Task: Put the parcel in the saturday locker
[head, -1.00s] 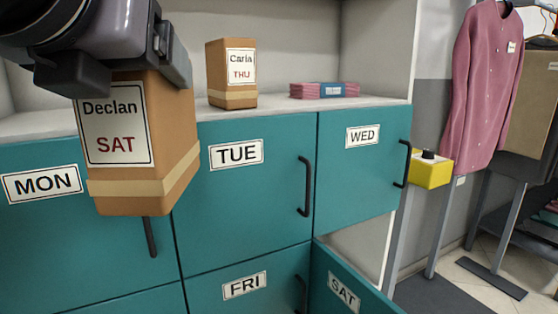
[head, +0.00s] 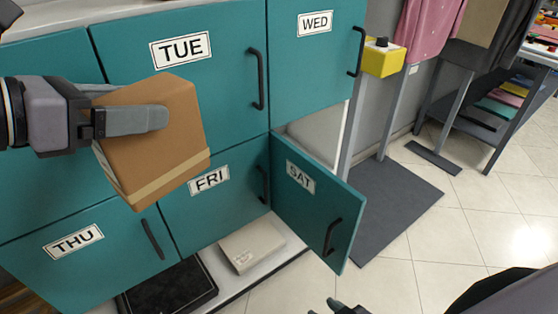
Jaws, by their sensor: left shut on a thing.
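The brown cardboard parcel (head: 165,165) is held tilted in front of the TUE and FRI doors, with a pale tape band near its lower end. My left gripper (head: 137,121) is shut on it from the left. Its name label is turned out of sight. The SAT locker door (head: 308,210) stands swung open, hinged at its left, its handle toward the right. Part of the pale locker interior (head: 318,132) shows above the door; the rest is hidden. My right gripper (head: 338,308) shows only as dark tips at the bottom edge.
The TUE (head: 215,80), WED (head: 318,60), FRI (head: 228,205) and THU (head: 95,255) doors are shut. A yellow button box (head: 382,62) stands right of the lockers. A flat pale box (head: 252,245) lies below FRI.

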